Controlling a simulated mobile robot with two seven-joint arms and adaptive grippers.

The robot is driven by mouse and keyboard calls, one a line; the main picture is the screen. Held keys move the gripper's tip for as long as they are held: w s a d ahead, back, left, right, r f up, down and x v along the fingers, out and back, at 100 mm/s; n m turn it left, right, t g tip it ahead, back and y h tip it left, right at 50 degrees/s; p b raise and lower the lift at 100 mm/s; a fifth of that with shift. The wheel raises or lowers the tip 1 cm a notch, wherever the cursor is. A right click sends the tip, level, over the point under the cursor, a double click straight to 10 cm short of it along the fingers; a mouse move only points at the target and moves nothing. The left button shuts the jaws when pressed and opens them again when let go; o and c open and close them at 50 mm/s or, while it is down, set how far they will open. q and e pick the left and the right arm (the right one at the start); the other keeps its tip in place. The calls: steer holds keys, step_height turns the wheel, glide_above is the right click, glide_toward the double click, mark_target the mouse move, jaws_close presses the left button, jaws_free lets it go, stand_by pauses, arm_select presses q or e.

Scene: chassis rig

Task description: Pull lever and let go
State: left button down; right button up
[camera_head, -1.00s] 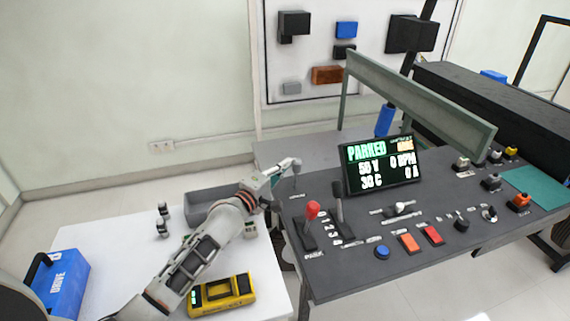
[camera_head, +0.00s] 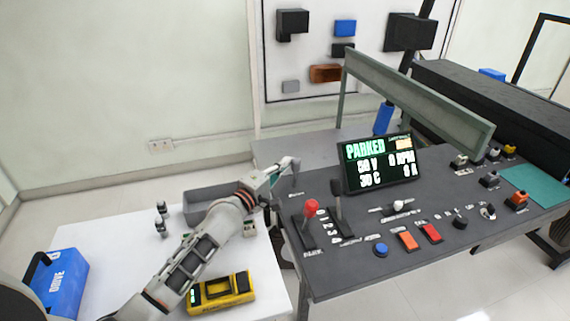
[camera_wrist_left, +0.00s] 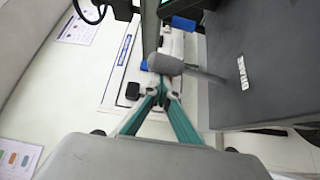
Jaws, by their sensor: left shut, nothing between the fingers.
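My left gripper (camera_head: 284,166) is at the left edge of the dark control panel (camera_head: 365,260), and its arm comes up from the lower left. In the left wrist view its green fingers (camera_wrist_left: 165,90) meet at the tips with nothing between them. A lever with a grey rounded grip (camera_wrist_left: 166,64) lies just past the fingertips. Its thin rod runs right to the panel (camera_wrist_left: 262,55), beside a small white label. I cannot tell whether the fingertips touch the grip. In the head view the gripper largely hides this lever. My right gripper is not in view.
A red-knobbed lever (camera_head: 311,209) and a black lever (camera_head: 338,200) stand close by on the panel. A screen (camera_head: 379,164) reads PARKED. A white table (camera_head: 110,240) holds a grey bin (camera_head: 200,200), a yellow device (camera_head: 220,292) and a blue box (camera_head: 65,285).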

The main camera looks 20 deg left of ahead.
arm_select(q)
steer(key=v, duration=1.2)
steer(key=shift+s+f, duration=0.1)
